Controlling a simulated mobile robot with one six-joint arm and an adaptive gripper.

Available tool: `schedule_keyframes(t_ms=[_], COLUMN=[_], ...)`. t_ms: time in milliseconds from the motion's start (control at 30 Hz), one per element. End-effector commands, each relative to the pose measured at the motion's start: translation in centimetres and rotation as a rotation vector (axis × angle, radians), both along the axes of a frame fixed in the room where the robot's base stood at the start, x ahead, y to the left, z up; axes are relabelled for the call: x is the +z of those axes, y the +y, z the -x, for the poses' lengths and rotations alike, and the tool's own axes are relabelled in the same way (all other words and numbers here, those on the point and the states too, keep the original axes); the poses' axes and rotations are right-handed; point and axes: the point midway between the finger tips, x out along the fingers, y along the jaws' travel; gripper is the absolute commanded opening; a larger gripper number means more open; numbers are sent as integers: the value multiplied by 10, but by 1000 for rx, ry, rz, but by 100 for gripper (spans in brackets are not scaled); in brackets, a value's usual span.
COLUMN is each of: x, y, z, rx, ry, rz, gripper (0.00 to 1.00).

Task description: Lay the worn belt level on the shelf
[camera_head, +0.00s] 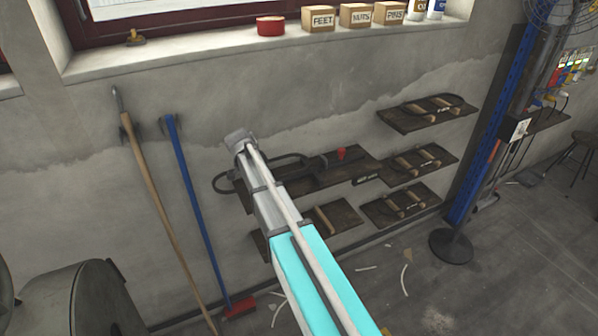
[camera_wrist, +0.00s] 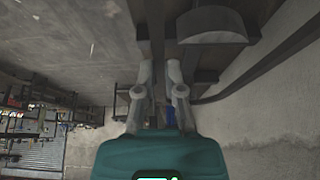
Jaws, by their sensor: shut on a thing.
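A dark belt (camera_head: 222,184) forms a loop on both sides of my arm in the head view, in front of the wall and close to the dark wooden shelf (camera_head: 335,163). In the wrist view, my gripper (camera_wrist: 160,72) is shut on a dark strip of the belt (camera_wrist: 157,45) running between its fingers. Another dark band (camera_wrist: 268,62) curves away at the right. The shelf's dark underside or edge shows near the fingers. My arm hides the gripper and the middle of the belt in the head view. I cannot tell whether the belt touches the shelf.
A small red object (camera_head: 341,153) stands on the shelf. Other shelves (camera_head: 428,114) at the right hold wooden cylinders and dark belts. A wooden-handled tool (camera_head: 155,195) and a blue broom (camera_head: 195,210) lean at the left. A blue post (camera_head: 478,140) stands at the right.

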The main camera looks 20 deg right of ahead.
Motion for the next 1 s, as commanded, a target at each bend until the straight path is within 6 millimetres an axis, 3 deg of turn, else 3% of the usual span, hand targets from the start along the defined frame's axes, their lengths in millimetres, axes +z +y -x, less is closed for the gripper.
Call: schedule_keyframes(t_ms=[267, 700, 1000], x=[3, 36, 36], y=[-1, -7, -8], z=[0, 0, 0], rx=[-1, -1, -2], ry=[0, 0, 0], rz=[0, 0, 0], gripper=[0, 0, 0])
